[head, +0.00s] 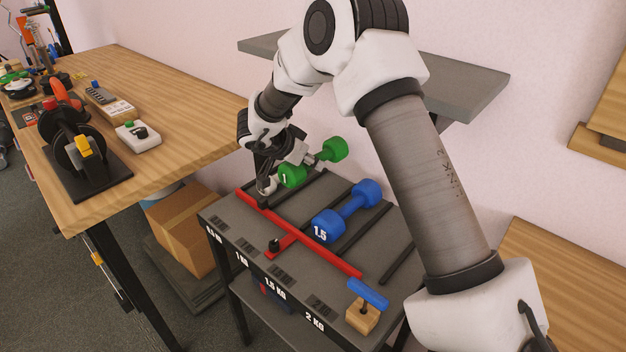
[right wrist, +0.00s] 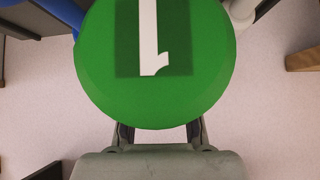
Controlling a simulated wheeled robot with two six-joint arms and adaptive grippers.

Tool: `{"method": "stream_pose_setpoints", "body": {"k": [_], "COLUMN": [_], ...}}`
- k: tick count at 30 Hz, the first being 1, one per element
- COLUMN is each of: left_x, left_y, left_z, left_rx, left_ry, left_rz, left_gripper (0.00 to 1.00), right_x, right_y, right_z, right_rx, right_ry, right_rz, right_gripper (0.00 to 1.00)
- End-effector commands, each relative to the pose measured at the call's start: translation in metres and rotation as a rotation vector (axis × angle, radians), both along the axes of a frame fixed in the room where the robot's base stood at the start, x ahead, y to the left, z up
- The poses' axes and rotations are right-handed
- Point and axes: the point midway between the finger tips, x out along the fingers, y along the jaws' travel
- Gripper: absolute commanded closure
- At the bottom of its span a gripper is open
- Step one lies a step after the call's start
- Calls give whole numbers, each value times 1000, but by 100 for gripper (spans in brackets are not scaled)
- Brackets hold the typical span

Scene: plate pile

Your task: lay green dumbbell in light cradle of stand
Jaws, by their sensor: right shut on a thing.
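The green dumbbell (head: 292,176), marked 1, is in my right gripper (head: 308,159), above the back left part of the stand. In the right wrist view the dumbbell's round green end (right wrist: 155,95) fills the upper middle and hides the fingertips and handle. The dark grey stand (head: 225,217) has slots split by dark bars, with front labels including 1 KG, 1.5 KG and 2 KG. I cannot tell whether the dumbbell touches the stand. A blue dumbbell (head: 322,226), marked 1.5, lies on the stand to the right. My left gripper is not in view.
A red bar (head: 330,260) runs along the stand's front, with a short red piece branching off. A wooden block with a blue handle (head: 368,293) sits at the front right corner. A wooden workbench (head: 180,110) stands left and a grey shelf (head: 460,90) is on the wall behind.

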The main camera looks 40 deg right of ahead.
Motion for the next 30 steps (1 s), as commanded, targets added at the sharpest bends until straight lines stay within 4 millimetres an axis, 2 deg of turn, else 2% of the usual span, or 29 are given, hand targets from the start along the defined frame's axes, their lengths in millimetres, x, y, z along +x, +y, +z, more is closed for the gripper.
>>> {"method": "stream_pose_setpoints", "body": {"k": [6,11,16,18,28,29,30], "left_x": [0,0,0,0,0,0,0], "left_y": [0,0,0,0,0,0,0], "left_z": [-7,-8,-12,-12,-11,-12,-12], "left_rx": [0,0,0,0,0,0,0], "left_ry": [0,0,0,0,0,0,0], "left_rz": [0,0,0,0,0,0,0], "left_gripper": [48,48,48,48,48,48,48], "right_x": [0,0,0,0,0,-1,-1], "right_y": [0,0,0,0,0,1,0], "right_z": [-43,-58,-84,-89,-92,-93,-93], "right_rx": [-1,-2,-1,-2,-1,1,1], "right_ry": [2,1,1,1,0,1,1], "right_rz": [1,2,2,4,3,2,2], "right_gripper": [100,100,100,100,100,62,48]}}
